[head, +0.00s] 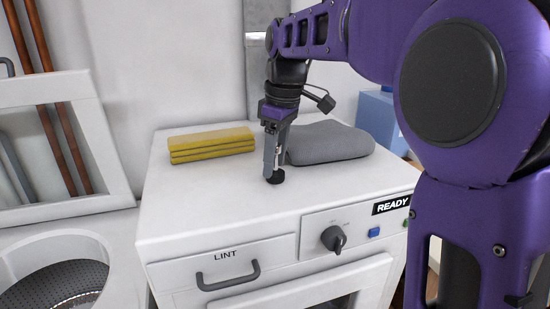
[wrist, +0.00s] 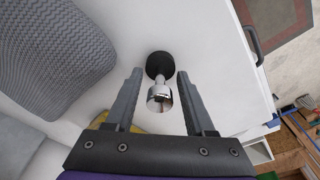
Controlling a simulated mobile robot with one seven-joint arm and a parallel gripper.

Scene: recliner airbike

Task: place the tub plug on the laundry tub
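The tub plug (wrist: 159,68) has a round black base and a shiny chrome knob. It stands on the white dryer top, and in the head view its black base (head: 275,177) shows below my fingertips. My gripper (head: 271,167) points down over it in front of the grey folded cloth. In the wrist view my gripper (wrist: 159,76) is open, with one finger on each side of the plug and gaps between the fingers and the chrome knob. I cannot make out a laundry tub in either view.
The dryer (head: 210,212) has a yellow folded cloth stack (head: 212,144) at the back left and a grey folded cloth (head: 330,142) behind my gripper. A washer with a raised lid (head: 65,150) and open drum (head: 55,285) is left. A blue box (head: 377,118) stands behind right.

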